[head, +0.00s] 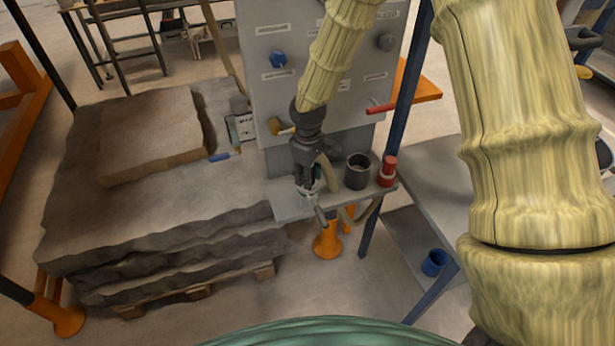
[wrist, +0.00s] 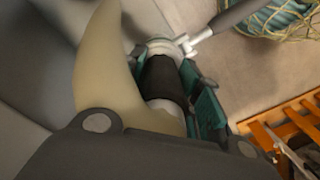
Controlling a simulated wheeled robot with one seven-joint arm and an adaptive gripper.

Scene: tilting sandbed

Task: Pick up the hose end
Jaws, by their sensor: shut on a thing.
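The hose end (wrist: 162,78) shows in the wrist view as a dark sleeve with pale fittings, between the teal finger pads of my gripper (wrist: 178,82). My gripper is shut on it. A pale beige hose (wrist: 108,65) curves up beside the fingers. In the head view my gripper (head: 308,186) points down over the front of the small grey shelf (head: 290,209) below the panel. Fingers hide most of the hose end there. A grey lever (wrist: 236,14) sticks out from its fitting. I cannot tell whether the hose end touches the shelf.
A dark cup (head: 357,172) and a red-and-white container (head: 387,172) stand on the shelf, right of my gripper. The grey panel (head: 318,75) with knobs and a red handle (head: 382,107) rises behind. The layered sandbed (head: 150,215) lies left. A blue post stands right.

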